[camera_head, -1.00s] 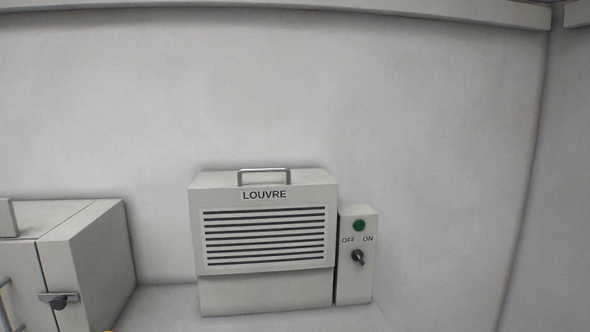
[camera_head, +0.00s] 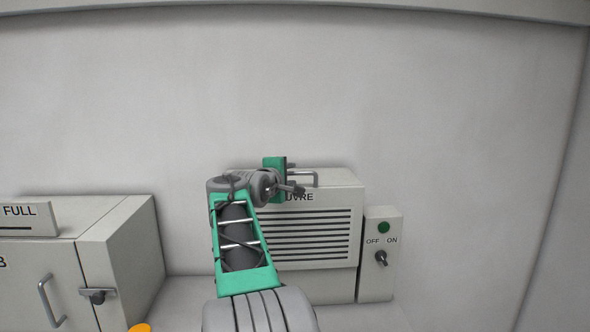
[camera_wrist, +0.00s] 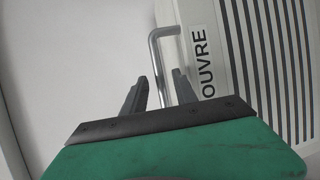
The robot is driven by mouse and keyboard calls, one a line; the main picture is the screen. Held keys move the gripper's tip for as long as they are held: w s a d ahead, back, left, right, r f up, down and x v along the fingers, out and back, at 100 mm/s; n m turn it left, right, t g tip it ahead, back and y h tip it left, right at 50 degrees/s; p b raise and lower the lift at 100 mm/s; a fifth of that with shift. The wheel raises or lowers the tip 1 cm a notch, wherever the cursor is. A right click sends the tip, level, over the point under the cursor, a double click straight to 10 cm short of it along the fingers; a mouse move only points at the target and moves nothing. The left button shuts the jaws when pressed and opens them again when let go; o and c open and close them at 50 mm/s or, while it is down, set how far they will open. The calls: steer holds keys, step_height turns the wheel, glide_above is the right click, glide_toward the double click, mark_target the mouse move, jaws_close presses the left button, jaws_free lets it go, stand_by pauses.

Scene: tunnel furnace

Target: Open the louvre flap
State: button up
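The louvre flap (camera_head: 325,238) is a pale slatted panel on a box against the back wall, its label partly covered by my arm. It looks closed. Its grey bar handle (camera_head: 316,178) is on top. My gripper (camera_head: 298,188) is at the left part of the handle in the head view. In the wrist view the two dark fingers of my gripper (camera_wrist: 158,88) are apart, with the handle (camera_wrist: 155,58) showing between them. I cannot tell whether either finger touches it. The flap (camera_wrist: 245,60) also shows at the right there.
A switch box (camera_head: 376,282) with a green lamp and an OFF/ON knob (camera_head: 381,259) stands just right of the louvre box. A cabinet (camera_head: 130,250) with a handle and latch stands at the left, with a FULL sign (camera_head: 22,216). The wall above is clear.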

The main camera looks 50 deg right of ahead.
steer(key=p+x, duration=0.1)
steer(key=x, duration=0.4)
steer(key=shift+w+d+p, duration=0.2)
steer(key=shift+d+p, duration=0.15)
jaws_close()
steer(key=shift+f, duration=0.1)
stand_by(0.9)
